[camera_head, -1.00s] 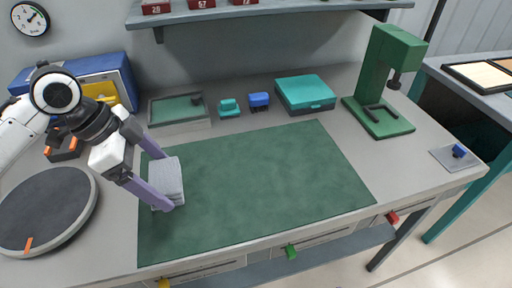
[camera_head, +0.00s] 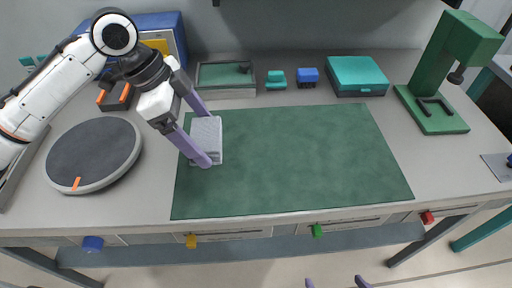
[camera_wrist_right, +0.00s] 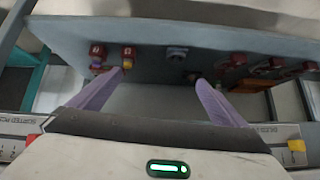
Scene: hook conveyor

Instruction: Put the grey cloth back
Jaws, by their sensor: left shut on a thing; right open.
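The grey cloth (camera_head: 208,146) is a folded stack near the left edge of the green mat (camera_head: 300,160) in the head view. My left gripper (camera_head: 207,138) is shut on it, with one purple finger at the far side and one at the near side. I cannot tell whether the cloth touches the mat. My right gripper (camera_wrist_right: 158,82) is open and empty in the right wrist view. Only its fingertips show at the bottom edge of the head view (camera_head: 336,282), in front of the bench.
Left of the mat are a dark round turntable (camera_head: 95,153) and a black-orange holder (camera_head: 115,98). Behind the mat stand a shallow tray (camera_head: 226,92), a teal block (camera_head: 276,79), a blue block (camera_head: 308,77) and a teal case (camera_head: 357,75). A green press (camera_head: 440,90) stands right.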

